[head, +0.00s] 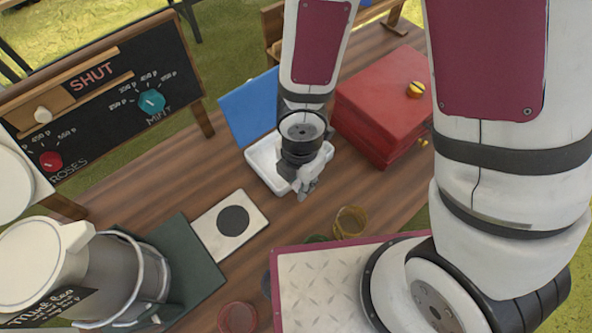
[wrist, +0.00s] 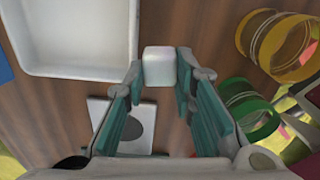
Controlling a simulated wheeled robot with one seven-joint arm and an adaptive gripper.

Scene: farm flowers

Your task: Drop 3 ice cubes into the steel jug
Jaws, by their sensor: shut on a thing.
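A pale, whitish ice cube (wrist: 160,66) sits between the fingertips of my gripper (wrist: 160,78) in the wrist view. The fingers are shut on it. In the head view my gripper (head: 305,188) is over the front right edge of the white tray (head: 262,167); the cube cannot be made out there. The tray also shows in the wrist view (wrist: 85,72), bare where visible. A grey metal vessel (head: 118,272), seemingly the steel jug, stands at the lower left in the head view. A white object partly covers it, and its inside is hidden.
A white plate with a dark disc (head: 257,218) lies between tray and vessel. Coloured glasses, one yellow (head: 351,222) and one red (head: 237,317), stand near the front. A red box (head: 380,105) stands behind right. A blackboard with knobs (head: 110,95) stands at the back left.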

